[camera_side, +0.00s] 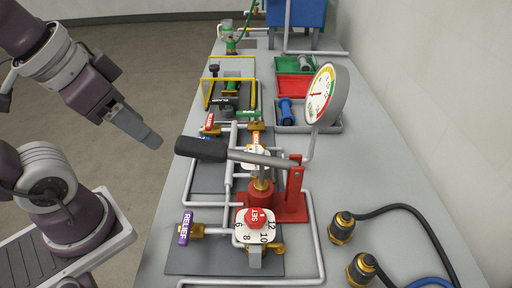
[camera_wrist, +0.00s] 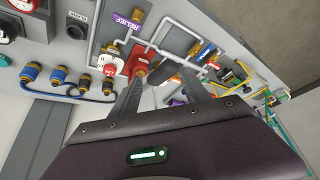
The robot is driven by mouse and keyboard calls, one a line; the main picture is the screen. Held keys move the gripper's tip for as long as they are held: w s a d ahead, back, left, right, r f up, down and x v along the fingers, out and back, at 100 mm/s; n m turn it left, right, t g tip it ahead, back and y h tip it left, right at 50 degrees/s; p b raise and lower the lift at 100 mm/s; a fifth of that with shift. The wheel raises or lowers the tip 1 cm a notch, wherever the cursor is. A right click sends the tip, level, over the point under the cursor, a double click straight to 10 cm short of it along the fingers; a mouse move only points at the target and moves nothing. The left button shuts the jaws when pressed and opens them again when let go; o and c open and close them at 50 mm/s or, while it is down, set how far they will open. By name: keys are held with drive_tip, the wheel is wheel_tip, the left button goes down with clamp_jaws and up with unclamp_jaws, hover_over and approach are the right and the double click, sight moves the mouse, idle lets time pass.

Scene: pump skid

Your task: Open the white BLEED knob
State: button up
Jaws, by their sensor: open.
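I cannot make out a white knob marked BLEED in either view. My gripper (camera_side: 150,138) is at the left in the side view, above the floor side of the bench and apart from the fittings. In the wrist view my gripper (camera_wrist: 162,84) is open, its two dark fingers spread with nothing held between them. A white numbered dial with a red SET knob (camera_side: 257,217) sits at the front of the skid; it also shows in the wrist view (camera_wrist: 106,66). A second white dial (camera_side: 250,157) is partly hidden behind the pump lever.
The black-handled pump lever (camera_side: 205,149) reaches left over the pipes from the red pump (camera_side: 291,203). A purple RELIEF handle (camera_side: 186,229) stands at the front left. A round gauge (camera_side: 326,93) rises at the right. Yellow rails (camera_side: 228,79) and trays (camera_side: 296,86) lie farther back.

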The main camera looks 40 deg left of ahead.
drive_tip(key=w+m+g, duration=0.1)
drive_tip(key=w+m, duration=0.1)
drive_tip(key=w, duration=0.1)
drive_tip(key=w+m+g+y, duration=0.1)
drive_tip(key=w+m, duration=0.2)
drive_tip(key=w, duration=0.1)
drive_tip(key=shift+r, duration=0.1)
drive_tip(key=w+f+m+g, duration=0.2)
drive_tip(key=w+f+m, duration=0.2)
drive_tip(key=w+m, duration=0.4)
drive_tip(key=m+g+h, duration=0.1)
drive_tip(key=m, duration=0.4)
hover_over(256, 149)
wheel_tip(256, 149, down, 6)
drive_tip(key=shift+f, duration=0.2)
wheel_tip(256, 149, down, 7)
drive_tip(key=shift+f, duration=0.1)
clamp_jaws()
